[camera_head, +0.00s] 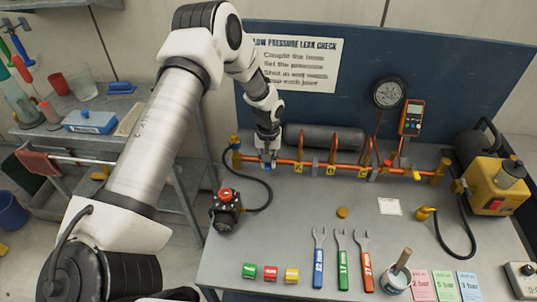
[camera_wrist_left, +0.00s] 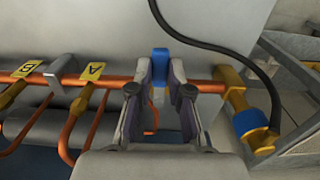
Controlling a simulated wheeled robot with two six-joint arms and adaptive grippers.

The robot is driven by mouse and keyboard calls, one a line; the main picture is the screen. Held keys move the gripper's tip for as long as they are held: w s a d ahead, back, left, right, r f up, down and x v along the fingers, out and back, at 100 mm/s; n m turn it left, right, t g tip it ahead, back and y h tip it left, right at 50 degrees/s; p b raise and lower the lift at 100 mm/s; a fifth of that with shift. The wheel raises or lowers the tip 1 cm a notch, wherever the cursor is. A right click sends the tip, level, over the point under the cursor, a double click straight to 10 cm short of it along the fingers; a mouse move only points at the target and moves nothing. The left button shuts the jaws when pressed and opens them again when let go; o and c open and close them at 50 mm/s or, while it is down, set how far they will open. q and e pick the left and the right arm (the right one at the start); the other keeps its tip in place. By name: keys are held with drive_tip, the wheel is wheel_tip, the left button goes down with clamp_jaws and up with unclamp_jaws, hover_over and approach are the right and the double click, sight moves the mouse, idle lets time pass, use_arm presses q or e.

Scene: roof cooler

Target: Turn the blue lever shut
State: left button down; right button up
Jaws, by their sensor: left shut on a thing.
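The blue lever (camera_wrist_left: 160,62) shows between the fingertips of my left gripper (camera_wrist_left: 162,72) in the left wrist view. Its visible end points across the orange copper pipe (camera_wrist_left: 205,86), not along it. The fingers are shut on the lever and hide most of it. In the head view my left gripper (camera_head: 268,159) reaches down to the left part of the pipe (camera_head: 345,167), and only a little blue shows there. The valve body under the lever is mostly hidden. My right gripper is not in view.
A brass fitting with a blue part (camera_wrist_left: 250,122) stands beside the gripper, with a black hose (camera_wrist_left: 225,50) nearby. Yellow tags (camera_head: 331,170) mark the pipe branches. Wrenches (camera_head: 343,260), a red-knobbed device (camera_head: 226,210) and a yellow pump (camera_head: 497,185) stand on the grey bench (camera_head: 300,220).

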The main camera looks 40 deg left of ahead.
sight(268, 165)
use_arm(q)
drive_tip(key=shift+s+f, duration=0.3)
drive_tip(key=c, duration=1.4)
unclamp_jaws()
drive_tip(key=o, duration=0.3)
drive_tip(key=shift+w, duration=0.25)
drive_tip(key=shift+r, duration=0.15)
wheel_tip(268, 165, up, 12)
drive_tip(key=shift+f, duration=0.1)
